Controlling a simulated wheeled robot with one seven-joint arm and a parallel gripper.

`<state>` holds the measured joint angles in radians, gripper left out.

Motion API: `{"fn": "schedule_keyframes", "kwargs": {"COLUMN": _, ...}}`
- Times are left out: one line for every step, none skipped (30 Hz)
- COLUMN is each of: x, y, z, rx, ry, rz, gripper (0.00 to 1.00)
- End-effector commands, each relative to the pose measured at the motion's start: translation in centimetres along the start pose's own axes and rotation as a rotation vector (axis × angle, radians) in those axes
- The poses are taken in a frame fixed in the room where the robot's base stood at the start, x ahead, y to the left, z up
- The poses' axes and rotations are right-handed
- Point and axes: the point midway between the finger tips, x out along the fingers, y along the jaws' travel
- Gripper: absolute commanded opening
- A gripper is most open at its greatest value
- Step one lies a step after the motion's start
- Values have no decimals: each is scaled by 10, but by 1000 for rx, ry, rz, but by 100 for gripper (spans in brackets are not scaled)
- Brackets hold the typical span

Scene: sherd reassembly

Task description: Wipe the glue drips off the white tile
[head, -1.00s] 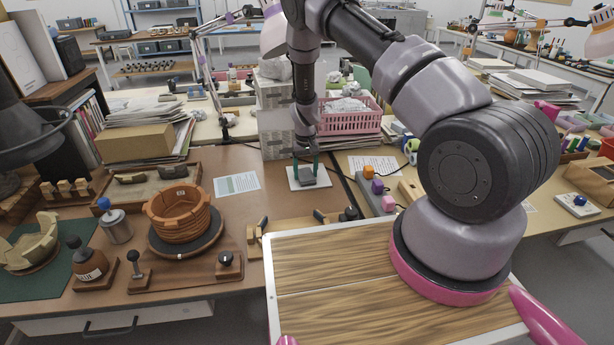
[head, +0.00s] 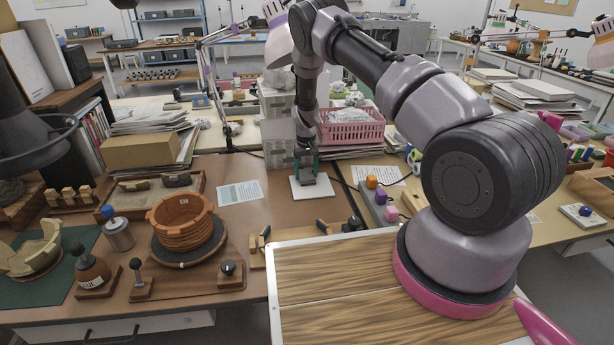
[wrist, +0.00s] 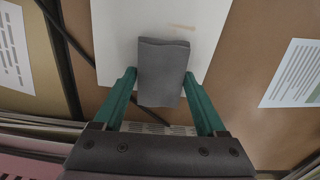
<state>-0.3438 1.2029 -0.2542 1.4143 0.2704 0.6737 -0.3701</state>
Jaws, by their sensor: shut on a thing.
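The white tile (head: 322,190) lies flat on the brown bench; it fills the upper middle of the wrist view (wrist: 115,40). A thin tan streak (wrist: 182,27) marks the tile, just beyond the far end of a grey pad. My gripper (head: 308,172), with teal fingers, is shut on this grey pad (wrist: 162,70). In the wrist view the pad sits between the fingertips and overlaps the tile's near edge. It appears held just above the tile; contact cannot be told. The pad hides part of the tile.
A printed sheet (head: 240,193) lies left of the tile. A box with coloured knobs (head: 378,205) stands to the right, with a cable near it. A pink basket (head: 350,133) stands behind. A ringed clay pot (head: 182,228) stands front left.

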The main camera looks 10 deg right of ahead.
Motion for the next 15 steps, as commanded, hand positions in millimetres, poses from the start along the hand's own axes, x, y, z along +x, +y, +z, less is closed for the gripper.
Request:
{"fn": "schedule_keyframes", "kwargs": {"x": 0, "y": 1, "z": -5, "rx": 0, "ry": 1, "rz": 0, "gripper": 29}}
{"fn": "schedule_keyframes", "kwargs": {"x": 0, "y": 1, "z": -8, "rx": -1, "ry": 2, "rz": 0, "gripper": 29}}
{"fn": "schedule_keyframes", "kwargs": {"x": 0, "y": 1, "z": -10, "rx": -1, "ry": 1, "rz": 0, "gripper": 29}}
{"fn": "schedule_keyframes", "kwargs": {"x": 0, "y": 1, "z": -11, "rx": -1, "ry": 0, "rz": 0, "gripper": 29}}
{"fn": "schedule_keyframes", "kwargs": {"x": 0, "y": 1, "z": -12, "rx": -1, "ry": 0, "rz": 0, "gripper": 29}}
{"fn": "schedule_keyframes", "kwargs": {"x": 0, "y": 1, "z": -14, "rx": -1, "ry": 0, "rz": 0, "gripper": 29}}
{"fn": "schedule_keyframes", "kwargs": {"x": -1, "y": 1, "z": -14, "rx": -1, "ry": 1, "rz": 0, "gripper": 29}}
{"fn": "schedule_keyframes", "kwargs": {"x": 0, "y": 1, "z": -15, "rx": -1, "ry": 0, "rz": 0, "gripper": 29}}
{"fn": "schedule_keyframes", "kwargs": {"x": 0, "y": 1, "z": -15, "rx": -1, "ry": 0, "rz": 0, "gripper": 29}}
{"fn": "schedule_keyframes", "kwargs": {"x": 2, "y": 1, "z": -14, "rx": -1, "ry": 0, "rz": 0, "gripper": 29}}
{"fn": "schedule_keyframes", "kwargs": {"x": 2, "y": 1, "z": -14, "rx": -1, "ry": 0, "rz": 0, "gripper": 29}}
{"fn": "schedule_keyframes", "kwargs": {"x": 2, "y": 1, "z": -14, "rx": -1, "ry": 0, "rz": 1, "gripper": 29}}
{"fn": "schedule_keyframes", "kwargs": {"x": 2, "y": 1, "z": -12, "rx": -1, "ry": -1, "rz": 1, "gripper": 29}}
{"fn": "schedule_keyframes", "kwargs": {"x": 2, "y": 1, "z": -11, "rx": 0, "ry": -1, "rz": 0, "gripper": 29}}
{"fn": "schedule_keyframes", "kwargs": {"x": 2, "y": 1, "z": -8, "rx": 0, "ry": -2, "rz": 0, "gripper": 29}}
